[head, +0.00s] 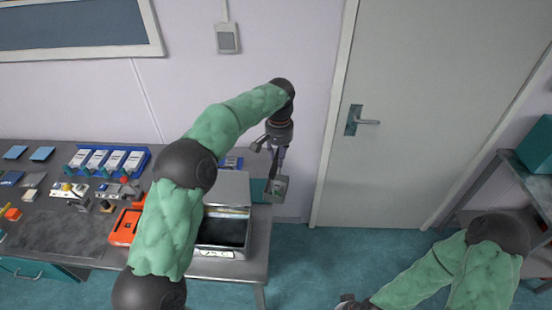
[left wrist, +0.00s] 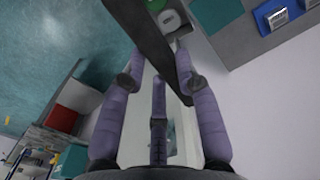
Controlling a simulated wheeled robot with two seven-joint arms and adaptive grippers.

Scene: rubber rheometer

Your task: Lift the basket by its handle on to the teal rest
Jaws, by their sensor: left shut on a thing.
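My left gripper (head: 276,160) is shut on the upright handle of a small grey basket (head: 279,190). The basket hangs tilted below the fingers at the right end of the bench, seemingly just past its edge. The teal rest (head: 260,191) shows partly at that end, just left of the basket. In the left wrist view, the purple fingers of the left gripper (left wrist: 160,82) close around a dark bar, and the pale basket is partly hidden behind them. My right gripper (head: 348,301) shows only in part at the bottom edge, away from the bench; its fingers are unclear.
A grey instrument with an open lid (head: 228,188) stands left of the rest. An orange device (head: 124,226), a blue rack of white boxes (head: 108,160) and small parts lie further left. A door (head: 425,130) and a shelf (head: 530,180) stand to the right, with clear floor between.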

